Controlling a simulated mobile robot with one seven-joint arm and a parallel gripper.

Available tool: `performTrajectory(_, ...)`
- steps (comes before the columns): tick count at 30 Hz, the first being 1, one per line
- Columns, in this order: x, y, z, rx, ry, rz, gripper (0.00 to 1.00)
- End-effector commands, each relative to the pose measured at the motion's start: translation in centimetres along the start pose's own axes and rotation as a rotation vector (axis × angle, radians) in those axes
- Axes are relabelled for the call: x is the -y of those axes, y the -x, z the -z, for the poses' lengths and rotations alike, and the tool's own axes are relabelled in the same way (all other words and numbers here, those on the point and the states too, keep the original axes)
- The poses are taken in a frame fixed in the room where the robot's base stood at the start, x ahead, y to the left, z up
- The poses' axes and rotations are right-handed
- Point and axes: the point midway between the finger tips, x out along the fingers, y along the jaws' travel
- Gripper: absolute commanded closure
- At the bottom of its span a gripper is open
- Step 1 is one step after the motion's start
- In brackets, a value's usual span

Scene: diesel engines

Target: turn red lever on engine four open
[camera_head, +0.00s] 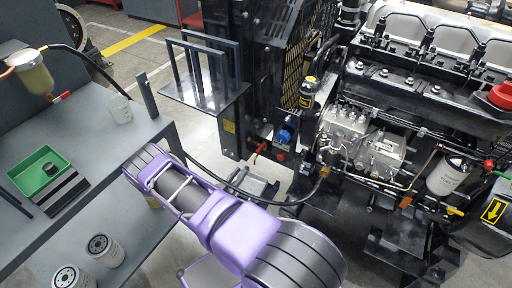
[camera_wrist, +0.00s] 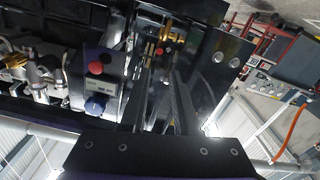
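In the head view, a small red lever (camera_head: 258,152) sits low on the engine's front, left of a blue part (camera_head: 285,135). In the wrist view, a small red piece (camera_wrist: 160,51) with yellow parts beside it shows beyond my fingertips; I cannot tell whether it is the same lever. My gripper (camera_wrist: 163,72) shows two dark fingers with a gap between them and nothing held. It appears apart from the red piece. In the head view, my purple arm crosses the lower middle; my fingers cannot be made out there.
A grey box with a red button (camera_wrist: 96,68) and a blue knob (camera_wrist: 96,104) is left of my fingers. A grey bench (camera_head: 100,185) with a green tray (camera_head: 30,170) stands left. A black hose (camera_head: 225,183) runs to the engine (camera_head: 425,95). Another red handle (camera_head: 62,97) hangs near the bench.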

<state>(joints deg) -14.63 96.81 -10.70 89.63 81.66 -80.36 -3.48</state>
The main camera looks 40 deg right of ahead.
Motion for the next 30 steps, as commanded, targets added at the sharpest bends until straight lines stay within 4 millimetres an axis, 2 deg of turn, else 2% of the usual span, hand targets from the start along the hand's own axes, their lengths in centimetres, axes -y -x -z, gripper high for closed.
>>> performTrajectory(12,-0.1,-9.1,0.0,-0.001,-0.004,-0.004,0.7)
performTrajectory(18,-0.1,-12.9,-0.1,0.0,-0.003,-0.003,0.7)
performTrajectory(24,0.0,-15.1,0.0,0.0,-0.003,-0.002,0.7)
performTrajectory(30,-0.1,-15.6,0.0,0.001,-0.002,-0.001,0.7)
